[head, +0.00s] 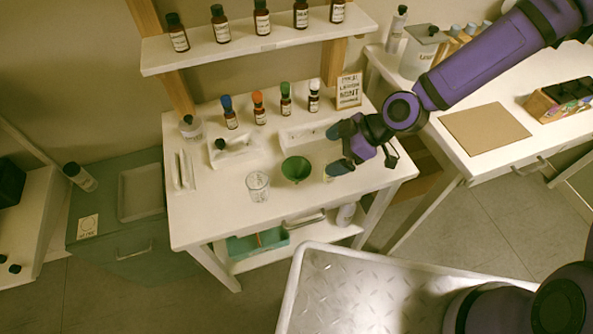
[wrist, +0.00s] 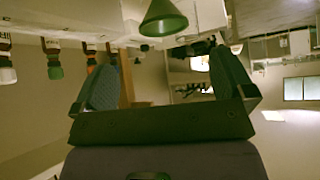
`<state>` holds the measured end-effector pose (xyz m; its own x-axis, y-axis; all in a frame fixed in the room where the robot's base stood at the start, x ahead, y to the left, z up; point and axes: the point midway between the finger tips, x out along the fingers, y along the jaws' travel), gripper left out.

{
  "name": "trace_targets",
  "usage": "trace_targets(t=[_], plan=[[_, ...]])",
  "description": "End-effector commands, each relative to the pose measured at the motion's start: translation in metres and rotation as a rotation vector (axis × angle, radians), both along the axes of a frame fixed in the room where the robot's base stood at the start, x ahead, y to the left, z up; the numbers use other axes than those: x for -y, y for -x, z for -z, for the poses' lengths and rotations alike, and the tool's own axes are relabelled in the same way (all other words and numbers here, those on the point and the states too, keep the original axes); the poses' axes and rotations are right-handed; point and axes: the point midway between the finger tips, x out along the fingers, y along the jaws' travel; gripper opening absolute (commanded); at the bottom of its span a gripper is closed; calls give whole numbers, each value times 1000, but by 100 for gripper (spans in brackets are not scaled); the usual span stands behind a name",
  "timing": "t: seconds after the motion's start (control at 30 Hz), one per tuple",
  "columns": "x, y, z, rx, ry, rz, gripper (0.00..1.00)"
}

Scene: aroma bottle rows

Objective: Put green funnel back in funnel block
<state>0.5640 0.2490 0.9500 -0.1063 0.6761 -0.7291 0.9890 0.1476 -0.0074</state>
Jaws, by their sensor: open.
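The green funnel (head: 296,169) is on the white worktable, wide mouth up, right of a clear measuring glass (head: 258,186). In the wrist view, which looks upside down, the funnel (wrist: 163,18) is at the top centre, beyond the fingertips and apart from them. My gripper (head: 336,150) is right of the funnel, low over the table, its blue-grey fingers spread with nothing between them. A long white block (head: 306,137) lies behind the funnel; I cannot tell for sure whether it is the funnel block. The funnel's spout is hidden in the head view.
Several bottles with coloured caps, one with a blue cap (head: 229,112), stand along the table's back. A small sign (head: 349,90) stands behind my gripper. A shelf (head: 215,48) with brown bottles hangs above. The table front is mostly clear.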

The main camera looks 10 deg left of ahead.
Motion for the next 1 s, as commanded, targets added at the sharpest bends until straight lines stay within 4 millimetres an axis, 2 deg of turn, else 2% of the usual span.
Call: trace_targets(t=[0.17,0.5,0.77,1.0], plan=[[-12,3,4,2,-35,-11,100],[-41,8,33,2,-34,-11,100],[-51,10,45,2,-33,-10,100],[-74,15,68,1,-33,-11,100]])
